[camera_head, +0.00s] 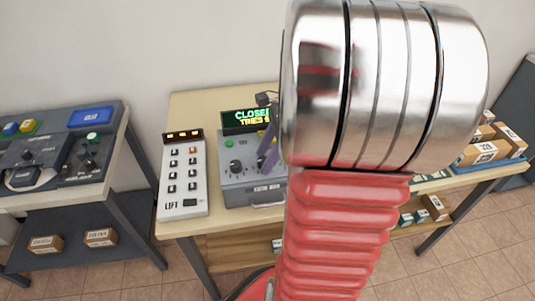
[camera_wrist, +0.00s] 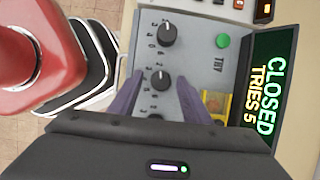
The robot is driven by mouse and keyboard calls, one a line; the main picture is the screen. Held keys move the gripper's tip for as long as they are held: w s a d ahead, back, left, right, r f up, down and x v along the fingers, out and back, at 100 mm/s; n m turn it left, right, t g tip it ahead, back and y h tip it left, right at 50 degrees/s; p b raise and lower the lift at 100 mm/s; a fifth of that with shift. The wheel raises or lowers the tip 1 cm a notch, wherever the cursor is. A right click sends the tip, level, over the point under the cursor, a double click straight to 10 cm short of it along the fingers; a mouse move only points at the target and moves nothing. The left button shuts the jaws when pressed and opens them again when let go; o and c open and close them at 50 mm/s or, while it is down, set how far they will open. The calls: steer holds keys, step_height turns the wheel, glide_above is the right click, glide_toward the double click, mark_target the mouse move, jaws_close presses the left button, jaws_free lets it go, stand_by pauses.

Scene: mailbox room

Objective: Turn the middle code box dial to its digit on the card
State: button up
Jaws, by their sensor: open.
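The code box (camera_head: 240,190) is a grey box on the wooden table, with a display (camera_head: 246,120) behind it; in the wrist view the display (camera_wrist: 268,95) reads CLOSED, TRIES 5. In the wrist view the box shows an upper black dial (camera_wrist: 168,33) and the middle dial (camera_wrist: 160,78), each with a white pointer mark and digits around it. A third dial is mostly hidden by my gripper. My gripper (camera_wrist: 159,84) is open, its two purple fingers on either side of the middle dial; contact cannot be told. I cannot make out the card.
A green TRY button (camera_wrist: 222,41) and a yellow part (camera_wrist: 217,104) sit on the box. A lift keypad (camera_head: 183,178) stands left of it. Cardboard boxes in a blue tray (camera_head: 490,160) are at the right. Another desk (camera_head: 60,200) stands at the left.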

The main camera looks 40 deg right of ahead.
steer(key=shift+c, duration=0.2)
steer(key=c, duration=0.9)
steer(key=shift+d, duration=0.3)
steer(key=shift+c, duration=0.5)
steer(key=shift+a, duration=0.2)
